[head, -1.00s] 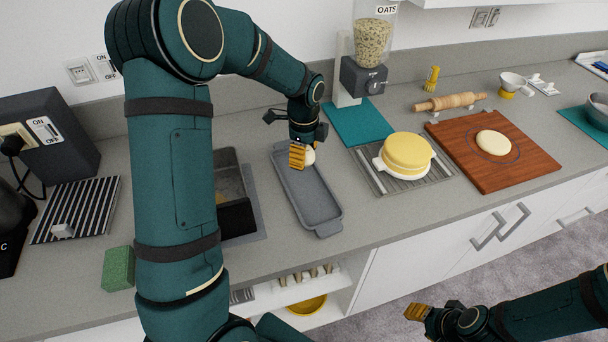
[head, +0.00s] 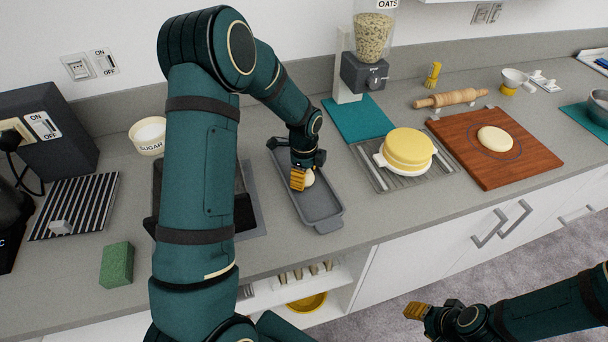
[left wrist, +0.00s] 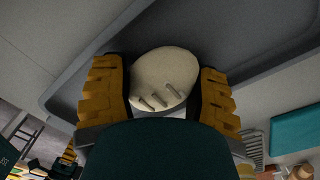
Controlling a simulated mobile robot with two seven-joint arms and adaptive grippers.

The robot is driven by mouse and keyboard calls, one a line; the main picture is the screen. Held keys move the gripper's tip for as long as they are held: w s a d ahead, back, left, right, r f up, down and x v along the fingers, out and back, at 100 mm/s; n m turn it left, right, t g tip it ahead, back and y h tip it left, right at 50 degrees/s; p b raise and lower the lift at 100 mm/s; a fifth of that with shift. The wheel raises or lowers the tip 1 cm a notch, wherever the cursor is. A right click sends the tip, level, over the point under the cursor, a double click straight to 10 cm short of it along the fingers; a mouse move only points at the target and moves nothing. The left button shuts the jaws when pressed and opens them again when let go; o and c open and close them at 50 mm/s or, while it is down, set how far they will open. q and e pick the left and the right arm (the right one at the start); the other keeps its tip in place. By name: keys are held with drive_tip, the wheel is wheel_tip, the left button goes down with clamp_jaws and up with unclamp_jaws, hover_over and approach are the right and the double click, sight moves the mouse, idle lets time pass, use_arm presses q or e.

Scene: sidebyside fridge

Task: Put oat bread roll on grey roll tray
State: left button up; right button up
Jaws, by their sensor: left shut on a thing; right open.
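The oat bread roll (left wrist: 160,80) is pale and round with a few short slashes on top. In the left wrist view it sits between the two yellow fingers of my left gripper (left wrist: 163,92), which is shut on it. In the head view the roll (head: 309,178) shows beside the left gripper (head: 299,180), over the grey roll tray (head: 322,213). The tray is long, with raised rims, and the roll is inside its outline. I cannot tell whether the roll touches the tray floor. My right gripper (head: 418,312) is open and empty, in front of the counter at lower right.
Right of the tray are a yellow-lidded pot (head: 408,148) on a ribbed rack, a teal mat (head: 358,120) and a wooden board (head: 520,160) with dough. A sugar bowl (head: 148,138), green sponge (head: 117,265) and striped mat (head: 75,207) lie left. My left arm hides part of the sink.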

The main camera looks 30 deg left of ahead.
use_arm(q)
drive_tip(key=shift+f, duration=0.15)
drive_tip(key=o, duration=0.8)
drive_tip(key=shift+r, duration=0.25)
wheel_tip(320, 180, up, 12)
drive_tip(key=shift+f+p, duration=0.1)
drive_tip(key=shift+p, duration=0.55)
